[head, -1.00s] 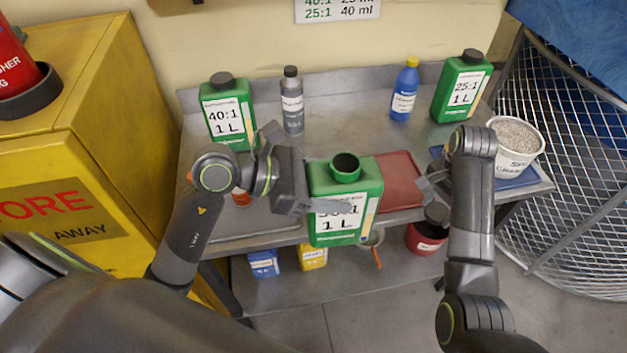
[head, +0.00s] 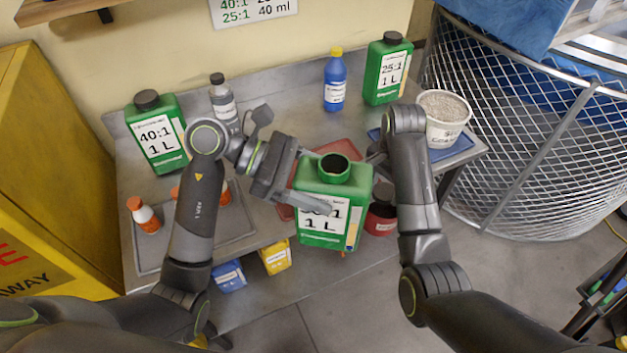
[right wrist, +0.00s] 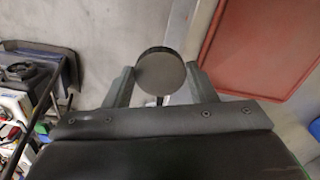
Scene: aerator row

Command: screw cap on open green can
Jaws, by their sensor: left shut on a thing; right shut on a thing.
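The open green can (head: 335,185), with a white label and a bare dark round neck, is held upright in front of the bench. My left gripper (head: 312,196) is shut on its body from the left, one finger across the label. My right gripper (head: 376,156) is just right of the can's neck, partly hidden behind my own arm. In the right wrist view its fingers are shut on a dark round cap (right wrist: 160,72). I cannot clearly make out the cap in the head view.
Closed green cans stand at the back left (head: 155,135) and back right (head: 388,70). A grey bottle (head: 223,102), blue bottle (head: 335,82) and white bucket (head: 444,118) stand on the bench. A red tray (head: 340,148) lies behind the held can. A red container (head: 380,220) is below.

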